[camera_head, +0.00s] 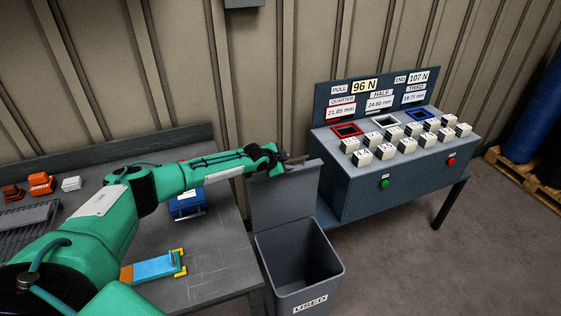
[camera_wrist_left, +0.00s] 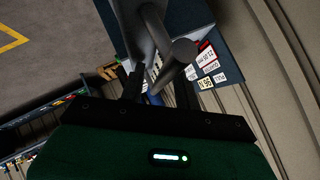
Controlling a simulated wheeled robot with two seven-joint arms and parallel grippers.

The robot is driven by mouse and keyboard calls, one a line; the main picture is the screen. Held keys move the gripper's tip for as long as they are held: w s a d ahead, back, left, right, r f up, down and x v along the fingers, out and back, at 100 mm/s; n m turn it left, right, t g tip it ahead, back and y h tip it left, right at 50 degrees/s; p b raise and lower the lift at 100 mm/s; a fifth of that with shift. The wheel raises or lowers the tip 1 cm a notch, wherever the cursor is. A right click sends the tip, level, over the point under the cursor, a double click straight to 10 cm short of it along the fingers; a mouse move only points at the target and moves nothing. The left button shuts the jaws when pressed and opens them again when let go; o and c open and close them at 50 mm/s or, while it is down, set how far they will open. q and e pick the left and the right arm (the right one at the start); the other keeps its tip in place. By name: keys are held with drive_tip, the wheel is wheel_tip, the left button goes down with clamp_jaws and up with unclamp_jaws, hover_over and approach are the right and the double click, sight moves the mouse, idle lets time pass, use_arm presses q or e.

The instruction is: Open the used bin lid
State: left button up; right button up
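The used bin (camera_head: 310,302) is a grey bin labelled USED, standing on the floor between the bench and the press console. Its lid (camera_head: 285,198) stands upright at the back of the bin, and the mouth is uncovered and looks empty. My left gripper (camera_head: 296,160) is at the lid's top edge. In the left wrist view its dark fingers (camera_wrist_left: 158,92) are apart, with a grey bar (camera_wrist_left: 155,30) of the lid just ahead of them. Whether they touch it is unclear. My right gripper is out of view.
The bench (camera_head: 215,262) at left holds a blue box (camera_head: 187,206), a blue-and-orange fixture (camera_head: 152,267) and orange parts (camera_head: 41,183). The console (camera_head: 385,192) at right carries several white blocks. Floor is free in front of the console.

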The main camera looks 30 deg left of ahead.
use_arm(q)
drive_tip(key=b+v, duration=0.3)
drive_tip(key=v, duration=1)
drive_tip(key=shift+s+a+r, duration=0.2)
drive_tip(key=shift+s, duration=0.05)
